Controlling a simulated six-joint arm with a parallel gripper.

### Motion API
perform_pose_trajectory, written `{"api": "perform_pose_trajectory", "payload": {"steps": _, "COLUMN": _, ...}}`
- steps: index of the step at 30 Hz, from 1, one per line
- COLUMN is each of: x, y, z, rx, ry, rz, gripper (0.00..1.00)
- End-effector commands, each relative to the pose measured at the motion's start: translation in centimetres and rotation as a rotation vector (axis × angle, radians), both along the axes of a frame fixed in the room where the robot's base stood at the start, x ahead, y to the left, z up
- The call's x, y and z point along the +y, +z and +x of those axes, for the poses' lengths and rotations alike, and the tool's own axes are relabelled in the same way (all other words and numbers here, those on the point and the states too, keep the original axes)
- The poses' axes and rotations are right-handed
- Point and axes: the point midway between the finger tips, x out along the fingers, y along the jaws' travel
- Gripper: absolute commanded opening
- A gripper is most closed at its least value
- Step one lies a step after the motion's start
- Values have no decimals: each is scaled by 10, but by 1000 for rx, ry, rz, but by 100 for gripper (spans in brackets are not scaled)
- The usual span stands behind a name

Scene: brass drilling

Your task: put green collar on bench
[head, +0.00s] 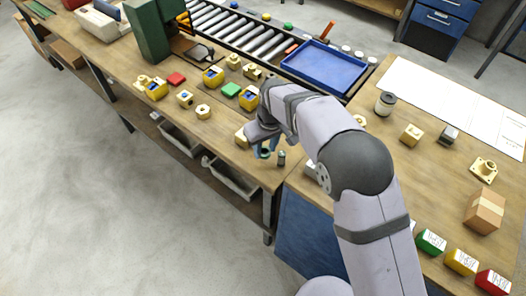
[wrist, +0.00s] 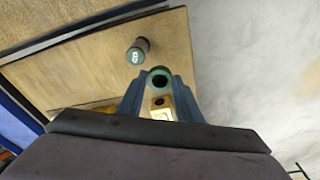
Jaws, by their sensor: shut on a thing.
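The green collar (wrist: 159,78) is a small dark green ring with a dark hole, held between the fingertips of my gripper (wrist: 157,84) in the wrist view. In the head view the collar (head: 264,154) shows small below my gripper (head: 263,148), partly covered by it. My gripper is shut on the collar over the front edge area of the wooden bench (head: 222,128). I cannot tell whether the collar touches the bench top.
A small dark cylinder (head: 282,158) stands close by; it also shows in the wrist view (wrist: 138,50). A brass block (head: 241,137) lies beside my gripper. Several brass and yellow parts spread to the left. A blue tray (head: 325,66) sits behind.

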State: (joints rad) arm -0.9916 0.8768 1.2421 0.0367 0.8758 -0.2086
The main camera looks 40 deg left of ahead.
Motion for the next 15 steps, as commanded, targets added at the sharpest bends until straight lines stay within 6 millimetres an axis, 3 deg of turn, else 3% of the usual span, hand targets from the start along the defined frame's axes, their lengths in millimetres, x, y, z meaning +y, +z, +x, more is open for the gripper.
{"api": "perform_pose_trajectory", "payload": {"steps": 8, "x": 0, "y": -7, "z": 0, "rx": 0, "ry": 0, "rz": 0, "gripper": 8}}
{"api": "perform_pose_trajectory", "payload": {"steps": 15, "x": -1, "y": -32, "z": 0, "rx": 2, "ry": -1, "rz": -2, "gripper": 8}}
